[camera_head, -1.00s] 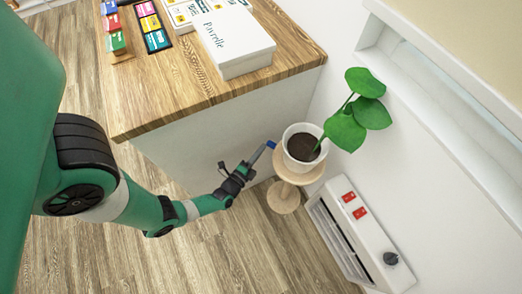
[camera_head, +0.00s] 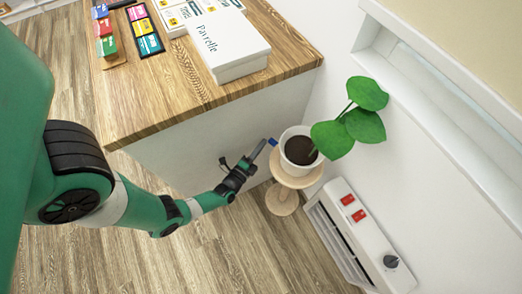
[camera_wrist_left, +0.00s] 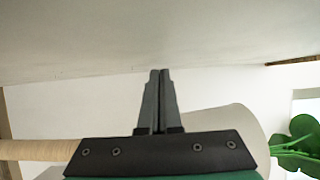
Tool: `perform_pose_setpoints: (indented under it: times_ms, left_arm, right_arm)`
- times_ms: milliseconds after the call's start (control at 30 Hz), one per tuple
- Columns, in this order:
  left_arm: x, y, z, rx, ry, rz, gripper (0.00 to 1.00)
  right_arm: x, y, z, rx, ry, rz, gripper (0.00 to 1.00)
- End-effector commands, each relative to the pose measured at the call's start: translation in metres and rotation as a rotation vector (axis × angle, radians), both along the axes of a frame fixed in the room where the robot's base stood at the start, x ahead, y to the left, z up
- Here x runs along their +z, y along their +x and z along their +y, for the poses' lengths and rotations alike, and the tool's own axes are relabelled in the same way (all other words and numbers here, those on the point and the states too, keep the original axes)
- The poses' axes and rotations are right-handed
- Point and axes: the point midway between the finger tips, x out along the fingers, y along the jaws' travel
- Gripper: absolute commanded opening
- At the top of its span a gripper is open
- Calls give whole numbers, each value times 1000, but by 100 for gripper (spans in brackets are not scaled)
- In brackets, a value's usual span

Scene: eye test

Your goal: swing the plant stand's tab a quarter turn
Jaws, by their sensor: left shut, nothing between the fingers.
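The plant stand (camera_head: 283,202) is a light wooden pedestal with a round top, standing on the floor beside the counter. A white pot (camera_head: 289,167) with dark soil and green leaves (camera_head: 361,124) sits on it. In the left wrist view the closed fingers (camera_wrist_left: 160,73) point at a pale surface; the tab does not show there. My right gripper is out of view.
A wood-topped counter (camera_head: 190,95) with a white box (camera_head: 230,45) and small coloured packs stands behind my left arm. A white heater (camera_head: 350,230) with red switches stands close right of the stand, by the wall. Floor in front is clear.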

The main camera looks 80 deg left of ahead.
Motion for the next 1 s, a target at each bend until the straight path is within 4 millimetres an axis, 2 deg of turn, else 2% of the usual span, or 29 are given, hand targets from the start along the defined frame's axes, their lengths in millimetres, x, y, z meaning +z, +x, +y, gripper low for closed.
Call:
perform_pose_setpoints:
  times_ms: [300, 433, 800, 1000]
  left_arm:
    - [0, -1, 0, 0, -1, 1, 0]
    - [1, -7, -7, -2, -2, 2, 0]
    - [2, -66, -60, -11, 0, 5, 0]
    - [1, -79, -73, -11, -5, -3, 0]
  right_arm:
    - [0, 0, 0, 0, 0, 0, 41]
    - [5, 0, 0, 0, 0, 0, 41]
    - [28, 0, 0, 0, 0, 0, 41]
    - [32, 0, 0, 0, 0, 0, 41]
